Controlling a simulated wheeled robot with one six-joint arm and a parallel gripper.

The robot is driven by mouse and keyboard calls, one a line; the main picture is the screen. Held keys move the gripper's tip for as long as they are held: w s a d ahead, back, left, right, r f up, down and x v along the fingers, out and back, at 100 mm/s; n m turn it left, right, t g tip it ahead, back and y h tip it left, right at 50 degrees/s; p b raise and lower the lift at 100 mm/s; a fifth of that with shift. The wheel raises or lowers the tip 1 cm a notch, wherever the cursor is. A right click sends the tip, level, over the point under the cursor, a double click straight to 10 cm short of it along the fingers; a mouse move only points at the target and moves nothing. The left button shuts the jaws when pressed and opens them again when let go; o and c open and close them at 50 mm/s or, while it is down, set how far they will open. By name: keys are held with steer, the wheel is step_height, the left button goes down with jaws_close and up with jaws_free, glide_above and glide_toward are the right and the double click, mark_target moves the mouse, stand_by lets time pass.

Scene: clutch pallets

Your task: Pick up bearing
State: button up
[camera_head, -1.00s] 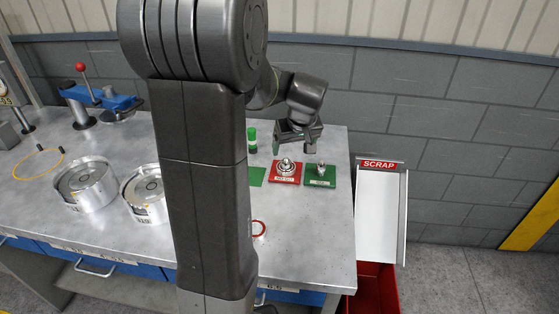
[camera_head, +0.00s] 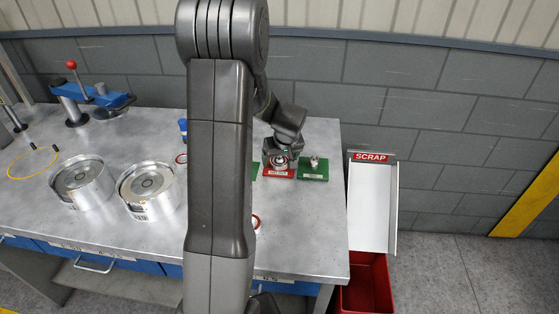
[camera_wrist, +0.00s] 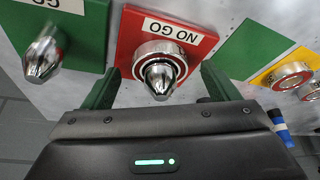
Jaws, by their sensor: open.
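A shiny metal bearing ring (camera_wrist: 141,62) sits around the pointed NO GO plug (camera_wrist: 160,76) on a red block (camera_wrist: 133,28) in the wrist view. In the head view the red block (camera_head: 279,173) shows just below my gripper (camera_head: 280,157). My gripper (camera_wrist: 160,74) is open, with one green finger on each side of the bearing and plug. I cannot tell whether the fingers touch the ring. Two more bearing-like rings sit at the right edge of the wrist view, one (camera_wrist: 289,75) on a yellow pad.
A green GO block (camera_wrist: 80,30) with a bare metal plug (camera_wrist: 43,58) stands beside the red one. A green pad (camera_wrist: 252,48) lies on the other side. A SCRAP chute (camera_head: 371,205) with a red bin (camera_head: 366,280) stands right of the bench. Two metal housings (camera_head: 82,182) stand at left.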

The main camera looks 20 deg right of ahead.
steer(key=shift+w+f, duration=0.1)
steer(key=shift+f, duration=0.25)
steer(key=shift+r, duration=0.1)
steer(key=c, duration=1.3)
